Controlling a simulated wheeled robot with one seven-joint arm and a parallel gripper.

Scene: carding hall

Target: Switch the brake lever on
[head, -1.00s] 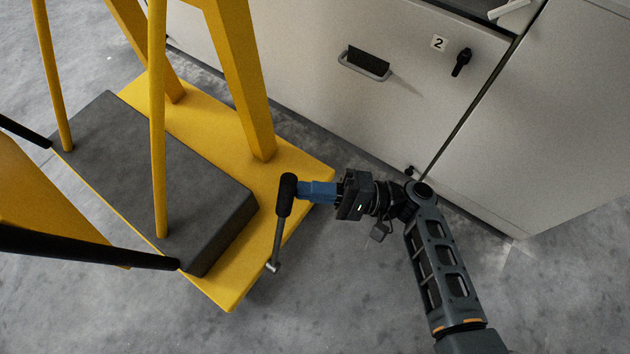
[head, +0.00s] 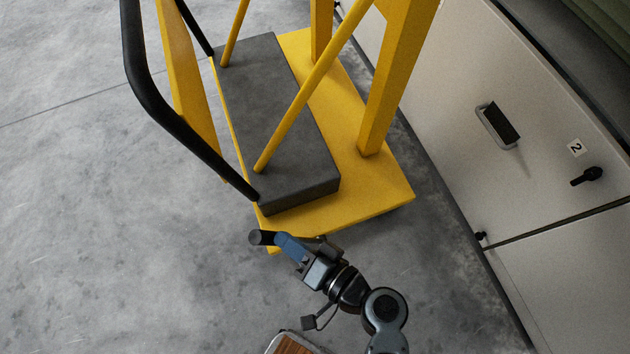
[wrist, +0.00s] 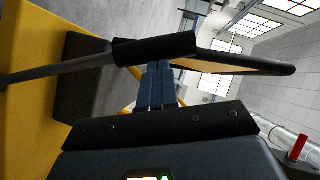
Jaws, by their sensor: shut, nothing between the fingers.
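The brake lever has a black grip (head: 262,238) and a thin metal rod. It sits at the near edge of the yellow trolley base (head: 385,197), with its grip toward the base's left corner. My gripper (head: 284,241) has blue fingers, which are shut with nothing held between them. They are right against the grip in the head view and hide part of the lever. In the wrist view, the grip (wrist: 155,48) lies across the finger ends, with the rod running left. Whether they press on it I cannot tell.
A dark grey block (head: 280,120) lies on the trolley base among yellow posts. A black handrail (head: 160,100) rises at left. A pale cabinet (head: 460,130) with a handle and a black knob stands at right. A wooden-topped item (head: 295,345) shows at the bottom edge. Floor at left is clear.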

